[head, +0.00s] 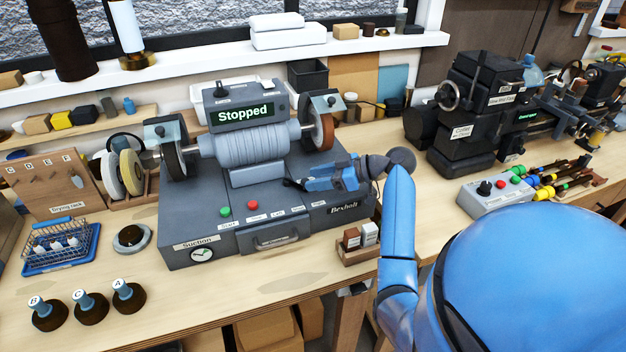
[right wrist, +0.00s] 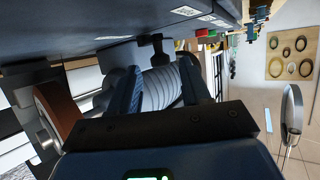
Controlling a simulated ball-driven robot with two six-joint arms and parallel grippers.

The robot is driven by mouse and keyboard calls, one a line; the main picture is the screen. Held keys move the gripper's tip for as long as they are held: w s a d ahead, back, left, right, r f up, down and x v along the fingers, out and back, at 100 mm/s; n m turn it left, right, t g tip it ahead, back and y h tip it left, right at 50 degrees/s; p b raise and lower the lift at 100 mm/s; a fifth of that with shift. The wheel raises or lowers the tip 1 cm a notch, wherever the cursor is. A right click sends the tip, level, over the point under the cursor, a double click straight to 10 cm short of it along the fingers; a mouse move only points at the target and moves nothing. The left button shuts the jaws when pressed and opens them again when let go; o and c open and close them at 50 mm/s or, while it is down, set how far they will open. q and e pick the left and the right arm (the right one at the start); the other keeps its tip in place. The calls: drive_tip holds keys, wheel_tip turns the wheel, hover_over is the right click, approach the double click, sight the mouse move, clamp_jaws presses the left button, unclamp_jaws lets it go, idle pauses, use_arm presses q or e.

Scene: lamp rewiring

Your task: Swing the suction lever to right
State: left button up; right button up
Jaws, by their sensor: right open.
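The grey double-wheel machine (head: 330,212) stands on the bench, its screen (head: 240,113) reading "Stopped". A "Suction" label (head: 197,242) and a round dial (head: 202,255) are at its front left. My right gripper (head: 291,184) reaches in from the right, low over the panel in front of the ribbed motor housing (head: 248,145). A small dark lever-like part (head: 289,183) shows at its fingertips; its lean cannot be told. In the right wrist view, the fingers (right wrist: 160,85) are apart, with a dark knobbed part (right wrist: 155,45) beyond them. Contact cannot be told. My left gripper is not in view.
A green button (head: 225,211) and a red button (head: 253,205) are on the panel left of my gripper. The right grinding wheel (head: 322,133) is above and behind it. A small wooden holder (head: 358,248) stands at the machine's front right. A grey control box (head: 497,190) is farther right.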

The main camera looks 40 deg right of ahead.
drive_tip(key=b+v, duration=0.1)
drive_tip(key=v, duration=0.8)
drive_tip(key=shift+d, duration=0.1)
idle(0.3)
